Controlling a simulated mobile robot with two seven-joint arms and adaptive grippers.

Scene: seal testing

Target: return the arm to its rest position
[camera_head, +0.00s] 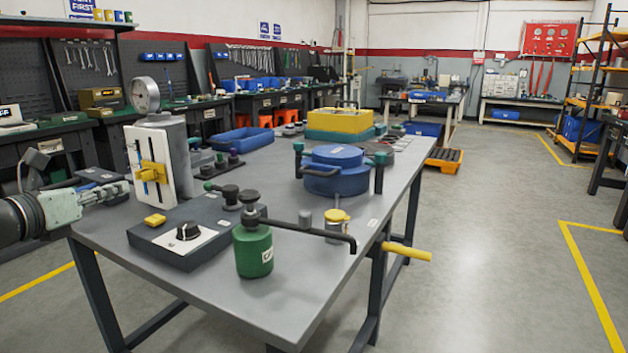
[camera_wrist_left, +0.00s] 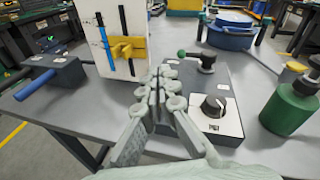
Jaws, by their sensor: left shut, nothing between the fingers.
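My left gripper (camera_head: 118,188) comes in from the left at the near left edge of the grey table (camera_head: 300,285). In the left wrist view the gripper (camera_wrist_left: 163,80) is shut and empty, its fingers together above the table edge. It is apart from the white panel with a yellow slider (camera_head: 152,172), which stands upright just beyond it. The dark control box with a black knob (camera_head: 188,232) lies to the right of the gripper; the box also shows in the left wrist view (camera_wrist_left: 222,85). My right gripper is not in view.
A green bottle (camera_head: 253,250) stands at the near edge. A pressure gauge (camera_head: 145,95) tops the grey column behind the panel. A blue round vessel (camera_head: 335,172), a blue tray (camera_head: 240,140) and a yellow block (camera_head: 340,120) stand farther back. Open floor (camera_head: 490,250) lies right.

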